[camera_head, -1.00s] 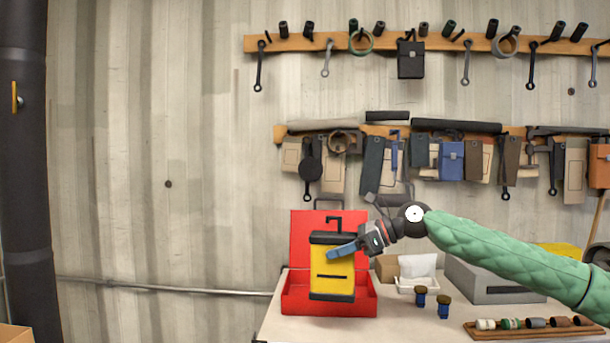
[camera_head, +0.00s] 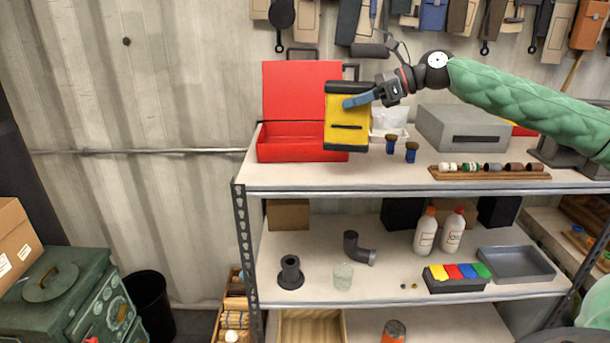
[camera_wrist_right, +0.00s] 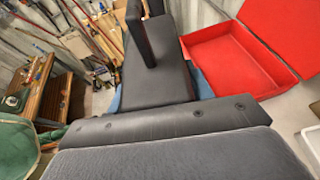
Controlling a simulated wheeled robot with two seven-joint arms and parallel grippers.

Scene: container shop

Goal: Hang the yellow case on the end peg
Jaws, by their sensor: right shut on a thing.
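The yellow case (camera_head: 347,130) has black top and bottom bands and a dark slot across its front. It hangs upright in the air in front of the right part of the red box. My right gripper (camera_head: 358,101) is shut on the case near its top. In the right wrist view the case's dark top (camera_wrist_right: 158,82) with its black hook shows close up. The pegs are out of the head view now; only the lower parts of hung goods (camera_head: 430,16) show along the top edge. My left gripper is not in view.
An open red box (camera_head: 290,148) stands on the white shelf top (camera_head: 385,178), just behind and left of the case. Two small blue jars (camera_head: 391,145), a grey box (camera_head: 462,128) and a wooden rack of rolls (camera_head: 490,174) stand to the right. Lower shelves hold bottles (camera_head: 425,232) and pipe parts.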

